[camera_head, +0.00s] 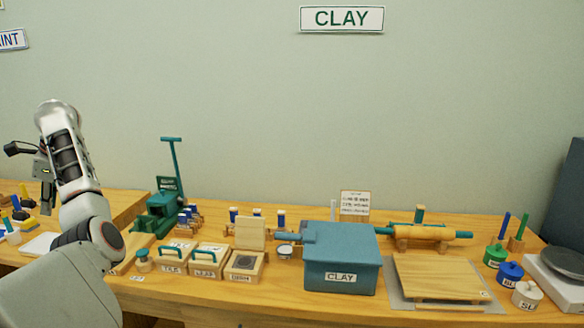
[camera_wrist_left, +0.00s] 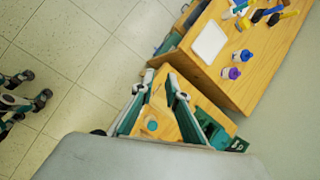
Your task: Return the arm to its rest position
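My left arm comes in from the lower left of the head view, bent upward at the elbow. My left gripper (camera_head: 46,200) hangs at the far left, partly hidden behind my forearm, above the left end of the counter. In the left wrist view its two fingers (camera_wrist_left: 160,80) stand apart with nothing between the tips. The wooden counter and a small jar with a teal lid (camera_wrist_left: 152,125) show below and beyond them. My right gripper is in neither view.
The wooden counter (camera_head: 395,312) holds a teal CLAY box (camera_head: 340,278), lidded boxes (camera_head: 208,258), a green press (camera_head: 160,215), a rolling pin (camera_head: 425,232) and a wooden board (camera_head: 440,275). A white tray (camera_wrist_left: 209,42) lies on the neighbouring table. Open floor (camera_wrist_left: 70,60) lies left.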

